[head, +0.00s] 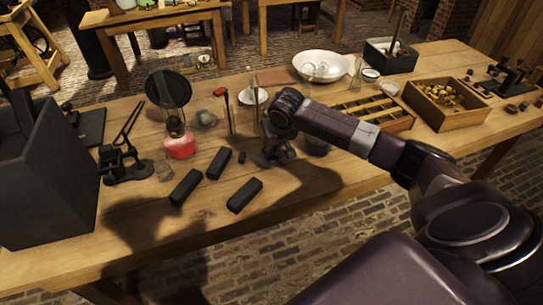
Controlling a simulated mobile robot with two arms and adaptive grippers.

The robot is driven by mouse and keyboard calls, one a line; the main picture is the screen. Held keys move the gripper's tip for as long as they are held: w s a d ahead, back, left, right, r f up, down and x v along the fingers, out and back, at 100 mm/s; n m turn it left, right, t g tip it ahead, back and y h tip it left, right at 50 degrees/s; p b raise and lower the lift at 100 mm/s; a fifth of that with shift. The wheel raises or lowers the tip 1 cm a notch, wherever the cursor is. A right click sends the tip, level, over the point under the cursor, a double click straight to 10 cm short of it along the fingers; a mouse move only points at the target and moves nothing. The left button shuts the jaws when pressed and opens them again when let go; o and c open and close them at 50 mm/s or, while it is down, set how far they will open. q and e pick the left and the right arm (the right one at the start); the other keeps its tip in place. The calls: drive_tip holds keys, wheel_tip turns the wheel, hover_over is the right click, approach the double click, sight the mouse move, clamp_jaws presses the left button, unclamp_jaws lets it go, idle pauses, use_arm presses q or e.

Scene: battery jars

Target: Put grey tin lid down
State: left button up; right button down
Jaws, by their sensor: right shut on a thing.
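My right gripper (273,157) is low over the middle of the wooden workbench (330,178), pointing down. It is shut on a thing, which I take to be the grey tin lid. The lid is mostly hidden by the dark fingers, and I cannot make out its shape or whether it touches the bench. A dark jar (317,146) stands just right of the gripper, partly behind my arm. My left gripper is not in view.
Several black blocks (245,195) lie left of the gripper, near the front edge. A divided wooden tray (385,112), a white basin (320,66) and a wooden box (447,105) are behind and right.

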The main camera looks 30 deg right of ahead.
sight(272, 157)
wheel_tip(272, 157, down, 2)
drive_tip(key=shift+f, duration=0.45)
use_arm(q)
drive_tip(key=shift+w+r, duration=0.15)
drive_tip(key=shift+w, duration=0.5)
use_arm(e)
drive_tip(key=shift+f, duration=0.1)
drive_tip(key=c, duration=2)
unclamp_jaws()
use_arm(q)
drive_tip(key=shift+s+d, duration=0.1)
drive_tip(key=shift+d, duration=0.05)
use_arm(e)
drive_tip(key=shift+o, duration=0.2)
